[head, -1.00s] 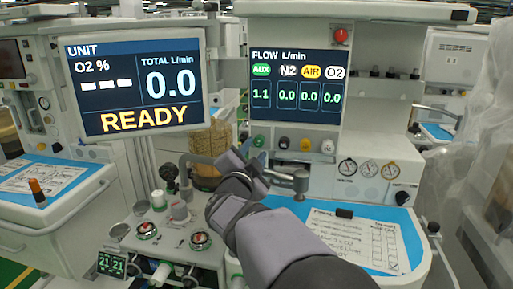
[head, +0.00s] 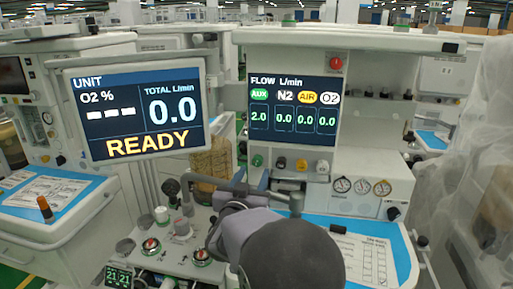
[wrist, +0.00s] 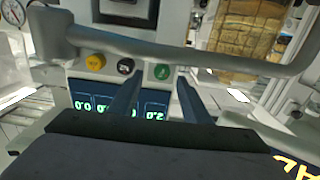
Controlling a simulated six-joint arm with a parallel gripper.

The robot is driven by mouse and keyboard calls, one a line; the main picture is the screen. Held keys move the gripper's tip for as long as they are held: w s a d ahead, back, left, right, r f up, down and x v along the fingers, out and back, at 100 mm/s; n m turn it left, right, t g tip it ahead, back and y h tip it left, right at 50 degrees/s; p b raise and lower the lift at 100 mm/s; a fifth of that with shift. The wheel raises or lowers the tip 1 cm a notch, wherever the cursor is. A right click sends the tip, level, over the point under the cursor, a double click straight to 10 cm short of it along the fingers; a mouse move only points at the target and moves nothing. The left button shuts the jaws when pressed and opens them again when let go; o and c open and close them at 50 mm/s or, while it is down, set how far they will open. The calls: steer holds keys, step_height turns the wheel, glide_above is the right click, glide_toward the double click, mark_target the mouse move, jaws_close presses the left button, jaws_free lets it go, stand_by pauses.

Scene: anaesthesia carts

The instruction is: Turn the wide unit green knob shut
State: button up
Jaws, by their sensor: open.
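The green knob (head: 257,161) is the leftmost in the row under the flow screen on the wide unit. In the wrist view, which is turned over, the green knob (wrist: 162,72) shows between the tips of my gripper (wrist: 160,78). The two dark fingers are apart and nothing is held. I cannot tell whether they touch the knob. The flow screen (head: 293,108) reads 2.0 under AUX and 0.0 under N2, AIR and O2. In the head view my arm hides most of the gripper.
A grey rail (wrist: 190,53) crosses close by the knobs. A black knob (wrist: 125,66) and a yellow knob (wrist: 95,62) sit beside the green one. The READY monitor (head: 140,105) stands at left. A blue worktop (head: 395,235) with a paper lies at right.

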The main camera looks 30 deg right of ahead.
mark_target(257, 163)
steer(key=n+p, duration=0.2)
steer(key=n, duration=0.1)
steer(key=shift+s+a+r, duration=0.1)
steer(key=shift+a+r, duration=0.1)
steer(key=shift+r, duration=0.1)
steer(key=shift+a+f+n+p, duration=0.1)
steer(key=shift+f+n+p, duration=0.2)
steer(key=shift+n, duration=0.7)
steer(key=shift+p+x, duration=0.7)
steer(key=shift+x, duration=2.95)
steer(key=c, duration=1)
